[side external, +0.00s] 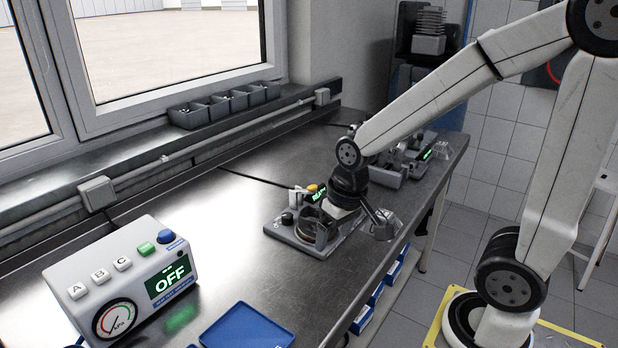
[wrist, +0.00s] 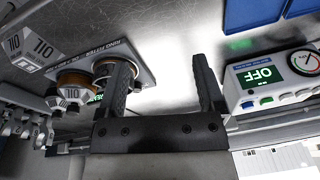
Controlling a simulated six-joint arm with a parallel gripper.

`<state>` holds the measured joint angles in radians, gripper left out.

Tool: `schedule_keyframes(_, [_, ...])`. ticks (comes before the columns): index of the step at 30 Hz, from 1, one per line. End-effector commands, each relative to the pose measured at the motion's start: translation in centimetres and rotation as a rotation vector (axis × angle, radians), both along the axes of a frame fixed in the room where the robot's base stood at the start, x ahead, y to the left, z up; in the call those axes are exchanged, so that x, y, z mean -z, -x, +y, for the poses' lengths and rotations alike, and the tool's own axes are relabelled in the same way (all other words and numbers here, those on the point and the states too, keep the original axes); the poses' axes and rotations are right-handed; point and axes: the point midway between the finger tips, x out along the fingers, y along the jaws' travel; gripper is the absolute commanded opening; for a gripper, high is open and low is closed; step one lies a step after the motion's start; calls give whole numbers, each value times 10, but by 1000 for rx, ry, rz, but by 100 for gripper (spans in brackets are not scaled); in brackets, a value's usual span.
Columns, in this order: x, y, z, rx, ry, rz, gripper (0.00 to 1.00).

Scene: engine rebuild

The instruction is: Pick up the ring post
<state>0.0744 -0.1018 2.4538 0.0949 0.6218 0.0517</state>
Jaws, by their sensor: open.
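The ring fitter station, a grey plate (wrist: 143,72) with lettering, shows upper left in the wrist view; the same station (side external: 283,232) stands mid-bench in the side view. On it are round parts with a copper-brown body (wrist: 76,79) and a pale round part (wrist: 103,67), partly hidden by a finger. I cannot tell for certain which is the ring post. My gripper (wrist: 161,62) is open, with nothing visible between its fingers. Its left finger overlaps the plate in the wrist view. In the side view my gripper (side external: 327,232) is low over the station, its fingertips hard to make out.
A pressure box (side external: 128,279) reading OFF stands at the bench's near left. A blue tray (side external: 247,327) lies at the front edge. Small grey bins (side external: 224,103) line the window ledge. Another device (side external: 417,155) stands beyond my arm. The bench between box and station is clear.

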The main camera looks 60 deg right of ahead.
Motion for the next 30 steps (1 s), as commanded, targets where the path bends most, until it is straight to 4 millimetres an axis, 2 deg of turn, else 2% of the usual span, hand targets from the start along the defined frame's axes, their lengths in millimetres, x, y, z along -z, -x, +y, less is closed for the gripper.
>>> schedule_keyframes(8, [4, -14, -19, 282, -133, 89, 87])
schedule_keyframes(11, [6, -22, -30, 429, -209, 131, 87])
schedule_keyframes(17, [9, -47, -64, 823, -446, 239, 87])
schedule_keyframes(23, [10, -74, -111, 1190, -732, 329, 87])
schedule_keyframes(30, [7, -97, -188, 1549, -1127, 400, 87])
